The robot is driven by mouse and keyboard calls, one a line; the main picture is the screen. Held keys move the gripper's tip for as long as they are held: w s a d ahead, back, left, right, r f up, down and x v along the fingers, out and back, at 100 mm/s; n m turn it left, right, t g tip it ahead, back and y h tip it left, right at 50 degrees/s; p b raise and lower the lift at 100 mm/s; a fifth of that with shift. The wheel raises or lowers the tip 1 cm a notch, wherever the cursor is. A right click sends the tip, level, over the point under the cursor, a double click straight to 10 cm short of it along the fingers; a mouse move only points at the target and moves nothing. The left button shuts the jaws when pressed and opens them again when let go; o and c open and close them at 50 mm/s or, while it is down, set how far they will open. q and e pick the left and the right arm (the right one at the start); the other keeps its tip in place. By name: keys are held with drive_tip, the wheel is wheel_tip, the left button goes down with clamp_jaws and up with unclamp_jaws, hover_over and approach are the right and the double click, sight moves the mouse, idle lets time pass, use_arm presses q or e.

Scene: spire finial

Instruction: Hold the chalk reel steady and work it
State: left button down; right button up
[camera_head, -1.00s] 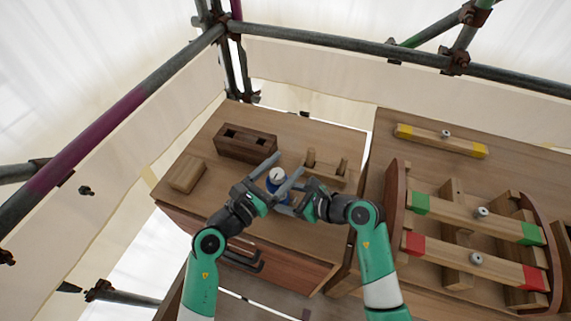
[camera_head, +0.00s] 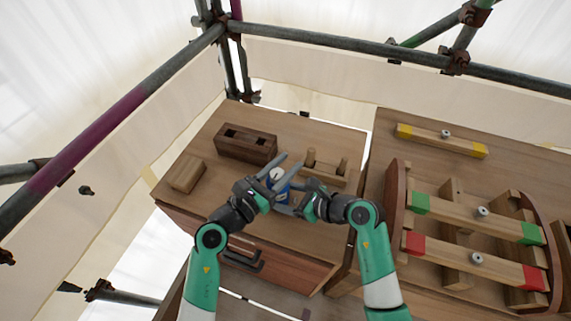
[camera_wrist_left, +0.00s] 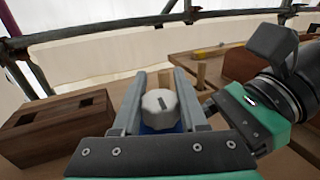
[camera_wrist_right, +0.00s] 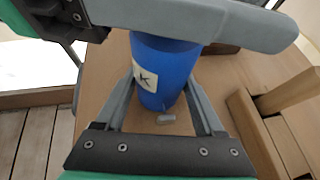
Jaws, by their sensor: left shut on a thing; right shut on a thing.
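The chalk reel (camera_head: 277,182) is a blue upright cylinder with a white knob on top, on the left bench. My left gripper (camera_head: 281,168) is shut on the reel's white knob; in the left wrist view the ridged knob (camera_wrist_left: 160,108) sits between its fingers. My right gripper (camera_head: 287,196) is shut on the blue body from the right. In the right wrist view the blue body (camera_wrist_right: 167,65) has a pale label with a dark letter, and a small grey tab lies at its foot. One grey finger of the left gripper covers its upper part there.
A dark wooden block with two slots (camera_head: 246,144) and a small pale block (camera_head: 186,174) stand left of the reel. A wooden rack with pegs (camera_head: 327,170) stands close right. Colour-ended beams (camera_head: 475,217) lie on the right bench. A drawer (camera_head: 250,253) is below.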

use_arm(q)
drive_tip(key=m+g+h, duration=0.2)
drive_tip(key=g, duration=0.1)
drive_tip(key=shift+s+d+f+m+h, duration=0.1)
drive_tip(key=shift+s+d+m+h, duration=0.05)
drive_tip(key=shift+m+h, duration=0.2)
drive_tip(key=shift+s+d+m+g+h, duration=0.1)
drive_tip(key=shift+s+m+g+h, duration=0.1)
drive_tip(key=shift+m+g+h, duration=0.4)
drive_tip(key=shift+s+d+m+g+h, duration=0.15)
drive_tip(key=shift+m+g, duration=0.1)
drive_tip(key=shift+g, duration=0.55)
drive_tip(key=shift+c, duration=2.2)
unclamp_jaws()
drive_tip(key=shift+a, duration=0.1)
drive_tip(key=v, duration=1.2)
